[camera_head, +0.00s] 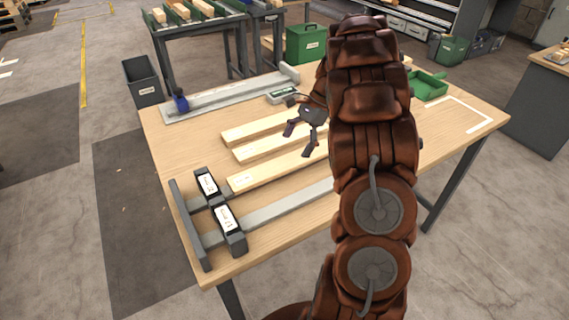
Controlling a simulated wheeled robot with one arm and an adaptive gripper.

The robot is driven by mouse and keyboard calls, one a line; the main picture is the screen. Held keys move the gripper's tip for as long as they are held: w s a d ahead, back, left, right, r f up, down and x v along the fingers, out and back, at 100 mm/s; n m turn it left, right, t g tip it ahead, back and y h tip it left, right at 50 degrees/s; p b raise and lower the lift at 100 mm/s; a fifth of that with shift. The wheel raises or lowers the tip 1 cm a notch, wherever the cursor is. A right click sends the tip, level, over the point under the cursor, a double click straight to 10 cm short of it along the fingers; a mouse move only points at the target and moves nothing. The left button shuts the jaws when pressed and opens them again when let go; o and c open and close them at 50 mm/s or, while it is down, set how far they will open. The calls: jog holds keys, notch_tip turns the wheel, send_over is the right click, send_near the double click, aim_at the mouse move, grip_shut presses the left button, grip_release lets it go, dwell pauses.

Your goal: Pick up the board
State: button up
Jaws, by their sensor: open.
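Three pale wooden boards lie roughly parallel on the workbench (170,140): a far board (255,130), a middle board (265,147) and a near board (265,174) with a small light label at its left end. My gripper (300,142) is open and empty, with its dark fingers pointing down over the middle and near boards. I cannot tell how high the fingertips are above the wood. My brown arm hides the right ends of the boards and the right-middle part of the bench.
A clamp rail with two dark labelled blocks (227,230) lies at the near left. A grey rail with a blue clamp (181,101) lies along the back. A small labelled device (283,95) sits behind the boards. A green tray (428,85) stands at right.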

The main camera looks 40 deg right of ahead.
aim_at(284, 163)
jog(key=shift+p+x, duration=0.85)
jog(key=shift+x, duration=1.9)
jog(key=shift+w+a, duration=0.1)
jog(key=shift+w, duration=0.05)
jog(key=shift+c, duration=0.4)
jog(key=shift+r, duration=0.1)
jog(key=c, duration=1.4)
